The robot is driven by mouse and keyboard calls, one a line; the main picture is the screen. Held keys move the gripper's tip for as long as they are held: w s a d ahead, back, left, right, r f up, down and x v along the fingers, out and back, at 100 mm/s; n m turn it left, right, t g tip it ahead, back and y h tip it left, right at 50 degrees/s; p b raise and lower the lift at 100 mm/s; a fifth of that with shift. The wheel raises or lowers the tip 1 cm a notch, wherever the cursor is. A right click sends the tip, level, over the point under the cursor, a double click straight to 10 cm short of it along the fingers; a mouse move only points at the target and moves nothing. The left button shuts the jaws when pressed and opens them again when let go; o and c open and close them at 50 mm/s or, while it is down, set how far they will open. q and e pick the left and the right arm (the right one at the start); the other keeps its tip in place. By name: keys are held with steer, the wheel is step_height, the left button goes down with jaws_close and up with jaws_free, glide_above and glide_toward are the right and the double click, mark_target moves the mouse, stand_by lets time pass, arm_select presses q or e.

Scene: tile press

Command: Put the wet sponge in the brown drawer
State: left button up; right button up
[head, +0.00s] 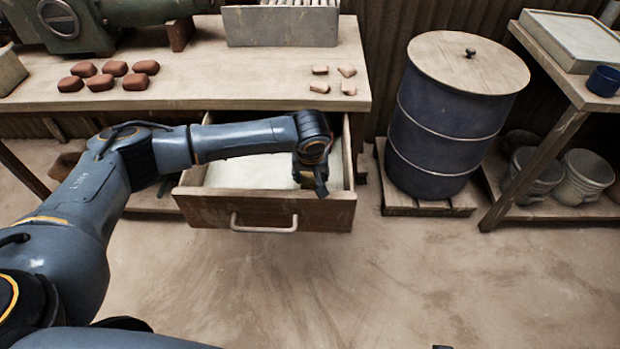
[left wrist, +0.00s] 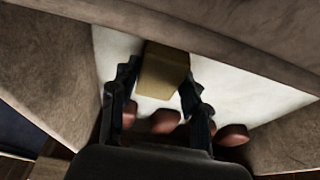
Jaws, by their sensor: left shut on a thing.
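My left gripper (head: 318,178) reaches into the open brown drawer (head: 265,212) at its right side. In the left wrist view, its two fingers (left wrist: 158,82) are shut on the yellowish-brown sponge (left wrist: 164,70), a block held over the pale drawer bottom. I cannot tell whether the sponge touches the bottom. The sponge is hidden behind the gripper in the head view. The drawer is pulled out under the table and has a pale handle on its front.
Reddish-brown lumps (left wrist: 165,121) lie below the fingers in the left wrist view. More lumps (head: 101,82) and small pale pieces (head: 320,87) sit on the tabletop (head: 240,60). A blue barrel (head: 440,125) stands to the right. The floor in front is clear.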

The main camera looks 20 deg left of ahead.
arm_select(q)
steer(key=shift+f, duration=0.2)
arm_select(e)
steer(key=shift+r, duration=0.2)
arm_select(q)
steer(key=shift+f, duration=0.1)
arm_select(e)
steer(key=shift+f, duration=0.1)
arm_select(q)
steer(key=o, duration=1)
arm_select(e)
steer(key=shift+f, duration=0.1)
arm_select(q)
steer(key=p+v, duration=0.3)
steer(key=v, duration=0.9)
arm_select(e)
steer(key=s+f, duration=0.3)
steer(key=f, duration=0.6)
steer(key=shift+s+d+f+g, duration=0.2)
steer(key=shift+g, duration=0.1)
